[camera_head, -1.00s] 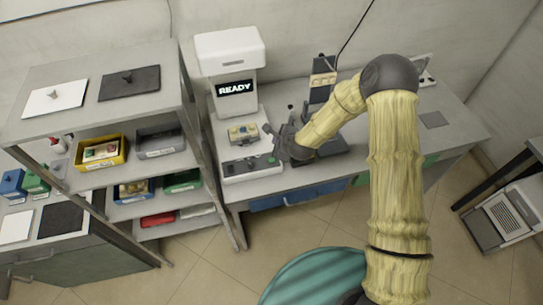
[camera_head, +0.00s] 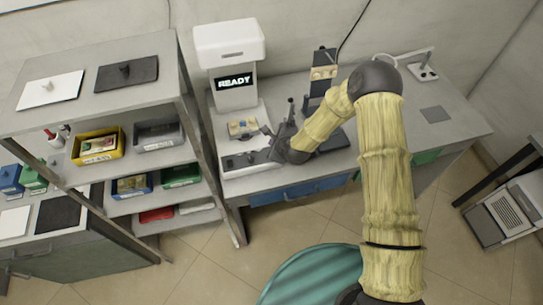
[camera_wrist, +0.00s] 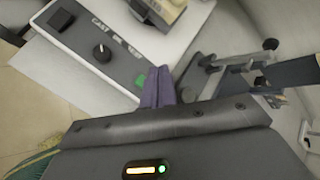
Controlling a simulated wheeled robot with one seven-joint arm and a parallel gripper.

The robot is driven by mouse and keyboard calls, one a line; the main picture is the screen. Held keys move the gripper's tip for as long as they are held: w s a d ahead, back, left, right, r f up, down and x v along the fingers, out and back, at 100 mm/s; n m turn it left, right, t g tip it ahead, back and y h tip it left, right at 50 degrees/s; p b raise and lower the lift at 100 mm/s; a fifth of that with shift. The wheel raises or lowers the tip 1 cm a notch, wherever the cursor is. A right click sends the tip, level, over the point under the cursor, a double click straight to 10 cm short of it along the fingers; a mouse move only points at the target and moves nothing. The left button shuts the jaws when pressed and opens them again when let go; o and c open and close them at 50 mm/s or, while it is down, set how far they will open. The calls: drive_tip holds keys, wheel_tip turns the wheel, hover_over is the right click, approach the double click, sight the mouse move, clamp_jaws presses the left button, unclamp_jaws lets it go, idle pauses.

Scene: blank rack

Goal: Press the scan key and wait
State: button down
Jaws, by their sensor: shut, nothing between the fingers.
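The scanner (camera_head: 229,50) stands against the wall at the back of the bench, and its screen (camera_head: 236,82) reads READY. A blank with a yellowish body (camera_head: 243,127) lies on the scanner bed; part of it shows at the top of the wrist view (camera_wrist: 165,10). The control panel (camera_head: 242,163) is in front of the bed. In the wrist view the panel (camera_wrist: 85,35) carries a black switch, a round knob and a green key (camera_wrist: 141,80). My gripper (camera_wrist: 160,90) is shut and empty, its fingertips right beside the green key. Contact cannot be told.
A clamp-like bench fixture (camera_head: 322,80) stands right of my gripper, close to it in the wrist view (camera_wrist: 235,70). A shelf rack (camera_head: 60,120) with coloured bins is at left. The bench's right end is mostly clear.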

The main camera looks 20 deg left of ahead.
drive_tip(key=shift+f+b, duration=1.4)
drive_tip(key=shift+f, duration=0.85)
drive_tip(key=shift+f+b, duration=0.45)
drive_tip(key=shift+b, duration=0.05)
drive_tip(key=shift+f+b, duration=0.4)
idle(0.9)
idle(0.4)
drive_tip(key=shift+r+p, duration=0.45)
drive_tip(key=shift+r, duration=0.45)
drive_tip(key=shift+r+p, duration=1.45)
drive_tip(key=shift+r, duration=1.05)
